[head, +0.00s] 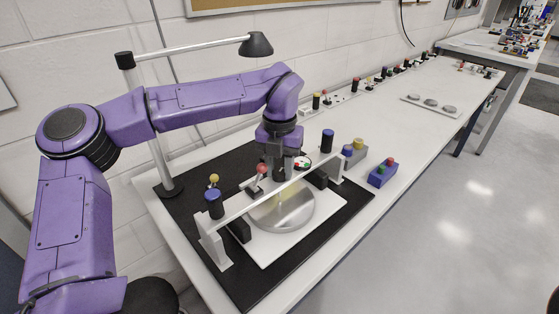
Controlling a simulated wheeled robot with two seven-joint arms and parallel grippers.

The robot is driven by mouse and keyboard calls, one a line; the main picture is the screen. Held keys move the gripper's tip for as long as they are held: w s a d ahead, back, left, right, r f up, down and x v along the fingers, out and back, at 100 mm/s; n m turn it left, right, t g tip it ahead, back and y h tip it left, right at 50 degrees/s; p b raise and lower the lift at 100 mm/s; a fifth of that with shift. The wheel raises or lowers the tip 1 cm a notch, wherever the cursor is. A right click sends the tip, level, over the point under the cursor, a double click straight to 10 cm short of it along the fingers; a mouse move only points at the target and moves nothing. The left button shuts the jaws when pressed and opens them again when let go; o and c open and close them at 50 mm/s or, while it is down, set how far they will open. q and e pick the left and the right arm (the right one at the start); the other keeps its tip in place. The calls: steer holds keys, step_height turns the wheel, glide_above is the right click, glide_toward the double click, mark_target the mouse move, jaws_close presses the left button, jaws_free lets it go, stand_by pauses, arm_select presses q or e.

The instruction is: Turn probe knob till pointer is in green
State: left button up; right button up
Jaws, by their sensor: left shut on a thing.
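My left gripper (276,174) points down at the middle of the white crossbar (238,207) of the mirror fixture. It is shut on the probe knob, which the fingers and wrist mostly hide. A small round dial (302,162) with a white face and red and green parts shows just right of the gripper. Its pointer is too small to read. Below the bar, a round silvery mirror (290,215) lies on a white plate (266,258). My right gripper is not in view.
A black mat (240,286) lies under the fixture. A red-balled lever (261,170) stands close left of the gripper. A lamp (256,44) rises behind my arm. A blue box (382,174) sits to the right.

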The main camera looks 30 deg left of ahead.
mark_target(280, 171)
arm_select(q)
steer(key=shift+r+m+p, duration=0.4)
steer(key=shift+m+p, duration=0.05)
steer(key=shift+m, duration=0.25)
steer(key=shift+f+m, duration=0.35)
steer(key=shift+m, duration=0.05)
steer(key=o, duration=1)
steer(key=shift+o, duration=0.2)
step_height(280, 171, up, 10)
steer(key=shift+r, duration=0.25)
